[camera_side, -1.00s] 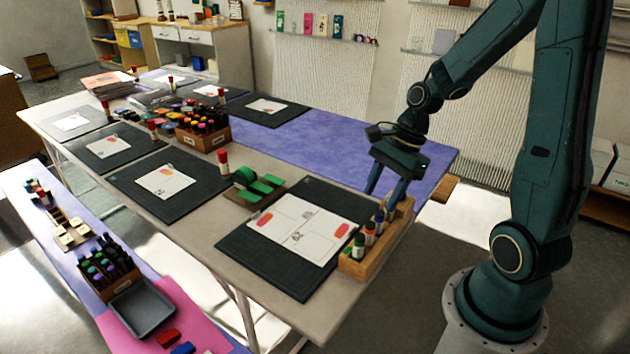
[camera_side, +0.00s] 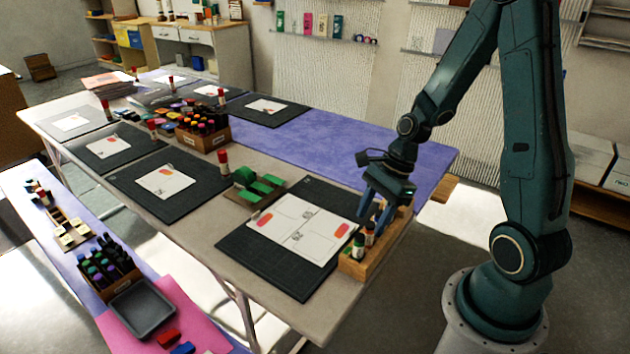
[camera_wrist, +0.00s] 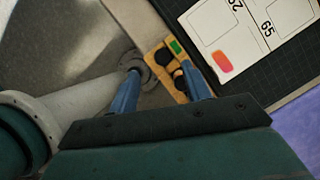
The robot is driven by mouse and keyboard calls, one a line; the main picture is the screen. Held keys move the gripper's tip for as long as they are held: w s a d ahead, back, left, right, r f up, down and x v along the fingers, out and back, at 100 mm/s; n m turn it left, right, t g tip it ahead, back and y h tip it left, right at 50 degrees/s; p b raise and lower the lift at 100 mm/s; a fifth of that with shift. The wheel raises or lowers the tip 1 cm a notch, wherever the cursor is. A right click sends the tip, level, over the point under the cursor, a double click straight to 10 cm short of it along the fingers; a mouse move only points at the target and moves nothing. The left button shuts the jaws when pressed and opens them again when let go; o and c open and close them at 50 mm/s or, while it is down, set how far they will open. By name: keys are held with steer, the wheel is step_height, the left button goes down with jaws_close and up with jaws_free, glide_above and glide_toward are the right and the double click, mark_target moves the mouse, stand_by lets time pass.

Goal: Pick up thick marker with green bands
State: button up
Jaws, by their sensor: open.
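A thick white marker with green (camera_side: 358,246) stands upright at the near end of a wooden holder (camera_side: 352,269) on the right edge of the table. A marker with red (camera_side: 370,233) stands behind it; markers further back are mostly hidden by my gripper. My gripper (camera_side: 373,219) is open and points down over the holder, behind the green marker. In the wrist view, my gripper's (camera_wrist: 160,68) spread fingers reach over the holder, with dark round tops between and beyond them. A green patch (camera_wrist: 175,46) shows at the holder's far end. I cannot tell whether a finger touches a marker.
A dark mat (camera_side: 262,275) with a white printed sheet (camera_side: 300,229) lies just left of the holder. Green blocks on a tray (camera_side: 250,193) and an upright red-capped marker (camera_side: 223,161) stand further left. A box of markers (camera_side: 203,139) stands further back.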

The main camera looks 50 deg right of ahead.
mark_target(360, 237)
steer(key=shift+x, duration=1.75)
steer(key=shift+f, duration=0.15)
steer(key=shift+w+x, duration=0.1)
steer(key=shift+x, duration=1.15)
steer(key=shift+w+x, duration=0.15)
steer(key=shift+x, duration=1.05)
steer(key=shift+c, duration=0.5)
steer(key=c, duration=0.9)
